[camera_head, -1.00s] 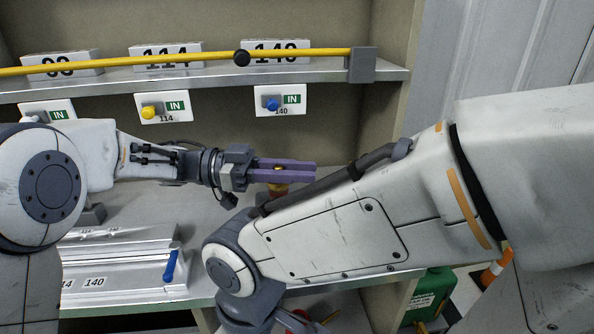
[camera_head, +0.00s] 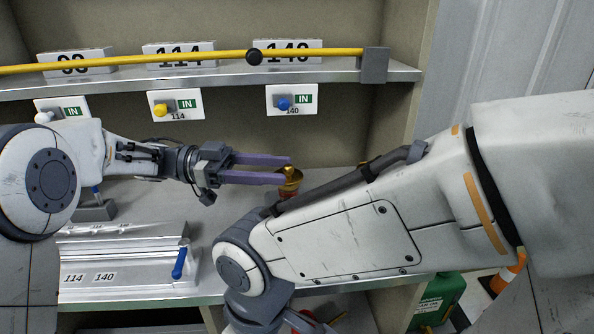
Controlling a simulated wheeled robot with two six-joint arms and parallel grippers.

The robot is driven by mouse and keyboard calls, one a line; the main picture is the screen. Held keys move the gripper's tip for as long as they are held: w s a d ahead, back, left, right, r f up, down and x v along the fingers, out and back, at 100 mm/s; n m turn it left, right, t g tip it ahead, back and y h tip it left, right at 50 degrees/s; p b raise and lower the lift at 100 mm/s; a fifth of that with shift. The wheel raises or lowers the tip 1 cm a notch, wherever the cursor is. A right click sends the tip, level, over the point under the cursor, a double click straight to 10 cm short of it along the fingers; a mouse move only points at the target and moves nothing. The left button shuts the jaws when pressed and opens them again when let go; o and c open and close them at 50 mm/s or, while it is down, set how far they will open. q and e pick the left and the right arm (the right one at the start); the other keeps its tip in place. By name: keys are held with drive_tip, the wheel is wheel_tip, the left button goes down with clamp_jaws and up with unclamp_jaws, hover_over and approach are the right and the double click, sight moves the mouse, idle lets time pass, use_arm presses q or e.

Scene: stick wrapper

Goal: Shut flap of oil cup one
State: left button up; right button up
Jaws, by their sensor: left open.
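A small brass-coloured oil cup (camera_head: 288,184) with a reddish base stands on the grey worktop, just left of my right arm. Its gold top looks tilted, but whether the flap is open or shut is too small to tell. My left gripper (camera_head: 288,168) comes in from the left with its two purple fingers apart and empty. Its fingertips are at the cup's left side and overlap it in the picture; contact cannot be told. My right arm crosses in front, just right of the cup. My right gripper is not visible.
A shelf (camera_head: 210,80) with a yellow bar (camera_head: 200,61) runs above the worktop. Below it are knob plates (camera_head: 175,104) (camera_head: 291,99). A metal block (camera_head: 120,265) with a blue handle (camera_head: 179,262) lies front left. A green container (camera_head: 438,298) stands low at right.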

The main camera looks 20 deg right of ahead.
use_arm(q)
drive_tip(key=v, duration=0.4)
drive_tip(key=shift+a, duration=0.2)
